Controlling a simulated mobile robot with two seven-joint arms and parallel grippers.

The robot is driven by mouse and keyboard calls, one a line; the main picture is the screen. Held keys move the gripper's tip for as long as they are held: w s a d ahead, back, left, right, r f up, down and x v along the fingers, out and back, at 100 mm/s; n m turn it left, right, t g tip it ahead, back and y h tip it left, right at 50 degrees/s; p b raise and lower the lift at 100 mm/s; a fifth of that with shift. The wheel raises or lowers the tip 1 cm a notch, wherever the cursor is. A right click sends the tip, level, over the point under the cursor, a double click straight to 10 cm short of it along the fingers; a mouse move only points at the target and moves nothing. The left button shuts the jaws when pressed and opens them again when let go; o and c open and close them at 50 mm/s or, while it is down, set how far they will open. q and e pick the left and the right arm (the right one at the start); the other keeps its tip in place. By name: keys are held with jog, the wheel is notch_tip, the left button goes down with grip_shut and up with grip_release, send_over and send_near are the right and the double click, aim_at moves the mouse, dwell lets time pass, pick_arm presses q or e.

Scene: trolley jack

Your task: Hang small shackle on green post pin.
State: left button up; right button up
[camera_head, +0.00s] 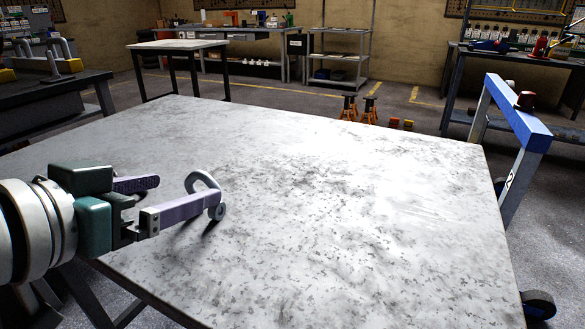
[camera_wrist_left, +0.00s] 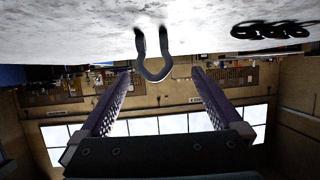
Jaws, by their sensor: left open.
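A small grey metal shackle (camera_head: 204,174) stands at the fingertips of my left gripper (camera_head: 184,190), near the left part of the white table. Its lower end is partly hidden by the near finger in the head view. The left wrist view shows the shackle (camera_wrist_left: 140,48) as a U between the two fingertips (camera_wrist_left: 160,73), with a gap on each side. The wrist picture is upside down, with the tabletop at its top. My left gripper is open and holds nothing. The green post pin is not seen. My right gripper is not in view.
The white mottled table (camera_head: 330,220) is bare across its middle and right. A blue-topped frame (camera_head: 520,118) stands beyond its right edge. A dark bench (camera_head: 45,105) is at left. Several dark looped shapes (camera_wrist_left: 270,30) show in the left wrist view.

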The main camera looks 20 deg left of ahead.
pick_arm(q)
jog(key=x, duration=0.1)
jog(key=b+x, duration=0.1)
jog(key=x, duration=0.2)
jog(key=shift+w+d+f+b, duration=0.3)
jog(key=shift+d+f+b, duration=0.1)
jog(key=shift+w, duration=0.3)
jog(key=shift+c, duration=0.2)
jog(key=c, duration=1.5)
